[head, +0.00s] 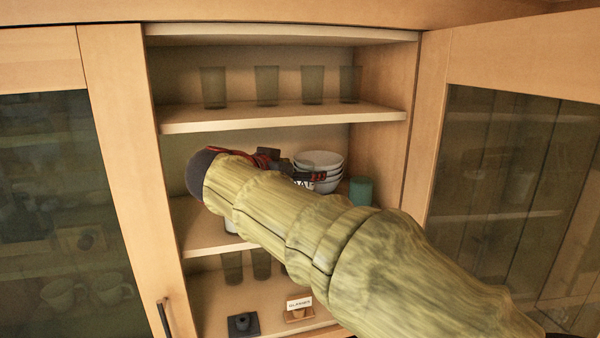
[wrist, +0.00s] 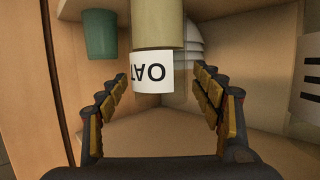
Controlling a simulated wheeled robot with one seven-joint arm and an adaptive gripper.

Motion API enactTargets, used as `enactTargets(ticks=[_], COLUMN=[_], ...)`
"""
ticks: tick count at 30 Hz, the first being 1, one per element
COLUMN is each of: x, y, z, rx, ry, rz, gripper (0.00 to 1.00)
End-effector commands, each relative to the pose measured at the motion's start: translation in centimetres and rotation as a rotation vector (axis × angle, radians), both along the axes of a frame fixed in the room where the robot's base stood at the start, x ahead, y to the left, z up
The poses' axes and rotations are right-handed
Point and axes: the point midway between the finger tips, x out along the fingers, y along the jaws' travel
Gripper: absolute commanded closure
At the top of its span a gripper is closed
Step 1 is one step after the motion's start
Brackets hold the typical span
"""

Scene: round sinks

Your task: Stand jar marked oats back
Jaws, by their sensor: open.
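The oats jar (wrist: 157,30) is olive with a white label whose upside-down letters partly read OATS in the wrist view, which shows the cupboard inverted. It appears upright; one end runs out of the picture. My gripper (wrist: 162,77) is open, with the jar in line between its fingertips and visible gaps on both sides. I cannot tell how deep the jar is between them. In the head view my gripper (head: 318,172) is at the middle shelf, and my arm hides most of the jar; a small lettered white patch shows beside the fingers.
Stacked white bowls (head: 322,160) stand behind the gripper, and a teal cup (head: 361,191) stands to their right. Several glasses (head: 266,86) line the upper shelf. A GLASSES sign (head: 299,305) stands on the lower shelf. The open door (head: 500,190) bounds the right side.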

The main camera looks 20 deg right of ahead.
Motion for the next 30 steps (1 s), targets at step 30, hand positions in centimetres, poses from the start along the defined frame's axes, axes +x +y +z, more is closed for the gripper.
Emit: enactTargets(ticks=[30], x=[-7.5], y=[7.6], z=[3.4], rx=[-0.001], ry=[0.0], rz=[0.002], gripper=[0.33])
